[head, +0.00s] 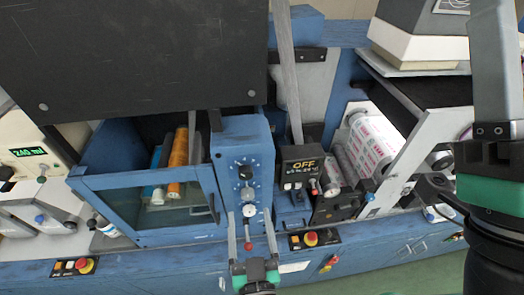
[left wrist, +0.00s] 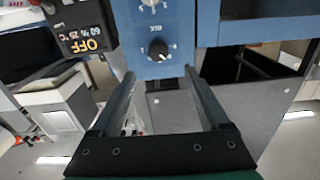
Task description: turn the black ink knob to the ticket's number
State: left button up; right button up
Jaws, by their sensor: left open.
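My left gripper (head: 250,212) is open in front of the panel's lower part. In the left wrist view its fingers (left wrist: 159,73) stand apart with nothing between them, and the knob appears just beyond the tips. I cannot make out a ticket.
A black display box (head: 300,167) reading OFF stands right of the panel. A blue cabinet with a window (head: 155,205) is to the left. A red-tipped lever (head: 248,246) is between the left fingers. A red button (head: 311,238) sits lower right.

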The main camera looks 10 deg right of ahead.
aim_at(246, 176)
pick_arm(q)
jog(key=shift+d, duration=0.1)
jog(key=w, duration=1.1)
jog(key=shift+w, duration=0.3)
grip_shut()
